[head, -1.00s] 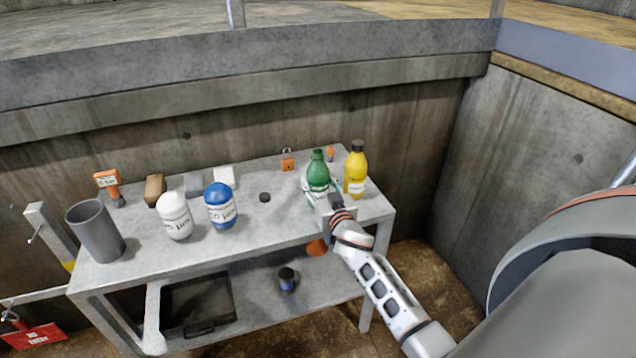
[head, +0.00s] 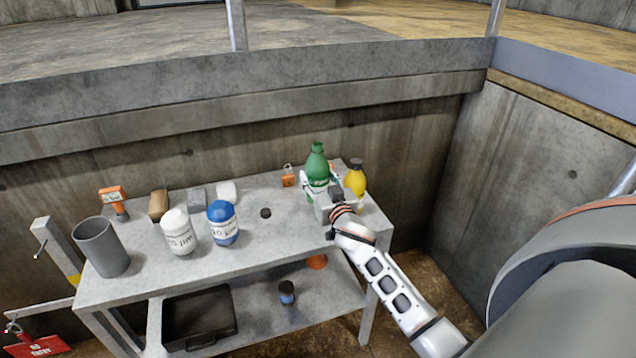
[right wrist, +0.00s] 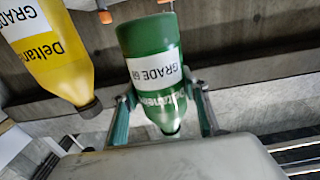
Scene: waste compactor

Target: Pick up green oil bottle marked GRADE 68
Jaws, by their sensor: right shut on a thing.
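The green oil bottle (head: 317,166) is upright in my right gripper (head: 322,194), above the right end of the workbench. It also shows in the right wrist view (right wrist: 150,48), where its white label reads GRADE 68 or similar. The two fingers (right wrist: 160,98) are closed on opposite sides of the bottle. The gripper hides part of the bottle in the head view. My left gripper is not in view.
A yellow bottle (head: 355,178) stands close to the right of the green one. A blue bottle (head: 222,222), a white bottle (head: 179,232) and a grey cup (head: 101,247) stand farther left. An orange padlock (head: 288,178) is behind. The bench (head: 262,240) middle is mostly clear.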

